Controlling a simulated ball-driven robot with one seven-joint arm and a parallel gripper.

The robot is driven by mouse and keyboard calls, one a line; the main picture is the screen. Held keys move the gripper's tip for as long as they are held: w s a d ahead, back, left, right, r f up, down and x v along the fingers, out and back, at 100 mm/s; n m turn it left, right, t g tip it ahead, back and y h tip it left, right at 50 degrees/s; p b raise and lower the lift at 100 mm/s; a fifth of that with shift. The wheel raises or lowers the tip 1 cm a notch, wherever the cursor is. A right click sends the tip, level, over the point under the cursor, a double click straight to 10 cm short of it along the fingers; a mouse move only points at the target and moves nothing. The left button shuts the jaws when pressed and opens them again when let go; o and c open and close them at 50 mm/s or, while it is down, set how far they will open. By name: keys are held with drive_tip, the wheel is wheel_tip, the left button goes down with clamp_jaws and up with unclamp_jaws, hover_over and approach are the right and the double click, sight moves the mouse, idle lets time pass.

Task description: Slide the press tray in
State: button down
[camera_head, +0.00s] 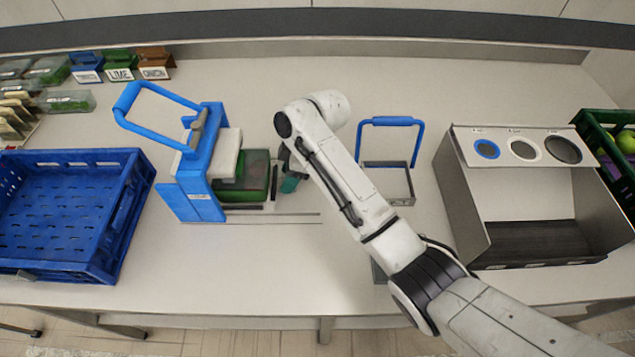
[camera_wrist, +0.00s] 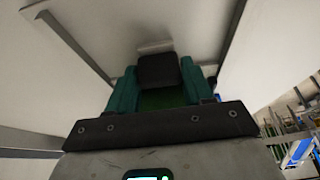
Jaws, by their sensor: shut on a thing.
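The blue press (camera_head: 192,175) stands left of centre in the head view, with its blue lever handle (camera_head: 125,105) raised. A clear-walled press tray (camera_head: 257,172) with green in it sits on the press's right side, its left part under the pale press block. My gripper (camera_head: 287,180) is at the tray's right end, with its teal fingers low and partly hidden by my arm. In the wrist view my gripper (camera_wrist: 158,78) is shut on a dark block (camera_wrist: 158,70), which seems to be the tray's handle. A little green shows below that block.
A blue crate (camera_head: 65,215) stands at the left. A small frame with a blue handle (camera_head: 390,122) stands right of my arm, and a grey sorting bin (camera_head: 465,190) beyond it. Labelled boxes (camera_head: 120,65) stand at the back left. The counter's front is mostly clear.

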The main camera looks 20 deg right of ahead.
sight(268, 172)
drive_tip(key=a, duration=0.1)
drive_tip(key=w+a, duration=0.1)
drive_tip(key=a, duration=0.1)
drive_tip(key=a+b, duration=0.1)
drive_tip(key=a, duration=0.1)
drive_tip(key=shift+w, duration=0.35)
drive_tip(key=shift+w+a+r, duration=0.1)
drive_tip(key=shift+w+a, duration=0.1)
drive_tip(key=shift+a, duration=0.3)
drive_tip(key=c, duration=0.9)
unclamp_jaws()
drive_tip(key=o, duration=0.3)
drive_tip(key=shift+a, duration=0.2)
drive_tip(key=shift+o, duration=0.4)
drive_tip(key=shift+d, duration=0.1)
drive_tip(key=b+v, duration=0.1)
drive_tip(key=v, duration=0.9)
drive_tip(key=shift+r, duration=0.3)
drive_tip(key=shift+s+d+f, duration=0.1)
